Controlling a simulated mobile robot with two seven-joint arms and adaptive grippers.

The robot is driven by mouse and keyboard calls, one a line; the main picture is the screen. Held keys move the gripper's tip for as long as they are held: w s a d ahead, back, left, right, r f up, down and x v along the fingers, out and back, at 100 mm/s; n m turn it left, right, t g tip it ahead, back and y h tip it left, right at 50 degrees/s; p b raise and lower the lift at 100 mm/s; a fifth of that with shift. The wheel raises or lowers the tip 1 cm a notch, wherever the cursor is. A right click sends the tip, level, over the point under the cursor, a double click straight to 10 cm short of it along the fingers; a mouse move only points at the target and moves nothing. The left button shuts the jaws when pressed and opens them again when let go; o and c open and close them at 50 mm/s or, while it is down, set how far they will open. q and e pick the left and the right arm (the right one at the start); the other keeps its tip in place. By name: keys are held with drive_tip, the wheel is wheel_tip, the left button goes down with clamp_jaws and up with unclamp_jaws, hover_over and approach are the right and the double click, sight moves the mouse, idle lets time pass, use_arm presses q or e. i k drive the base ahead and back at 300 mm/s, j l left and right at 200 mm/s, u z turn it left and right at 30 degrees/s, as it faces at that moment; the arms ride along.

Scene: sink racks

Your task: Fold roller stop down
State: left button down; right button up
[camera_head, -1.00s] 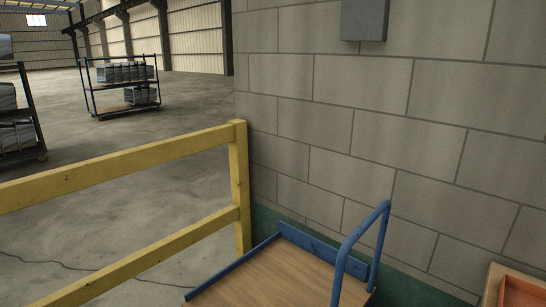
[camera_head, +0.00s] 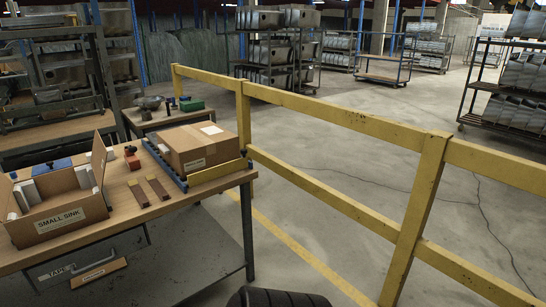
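A yellow bar, apparently the roller stop (camera_head: 218,172), lies along the near right edge of the workbench. It stands up beside a closed cardboard box (camera_head: 192,148). The box rests on a blue roller track (camera_head: 163,167), which shows along the box's left side. The rollers beneath are mostly hidden by the box. How the stop is hinged cannot be seen. Neither gripper is in view.
An open box marked SMALL SINK (camera_head: 60,222) stands on the workbench (camera_head: 150,208), near two brown-and-yellow strips (camera_head: 146,192) and a red block (camera_head: 132,161). A yellow railing (camera_head: 340,115) runs right of the bench. Racks stand behind.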

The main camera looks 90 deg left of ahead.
sight(197, 179)
drive_tip(key=u, duration=3.1)
drive_tip(key=i, duration=0.1)
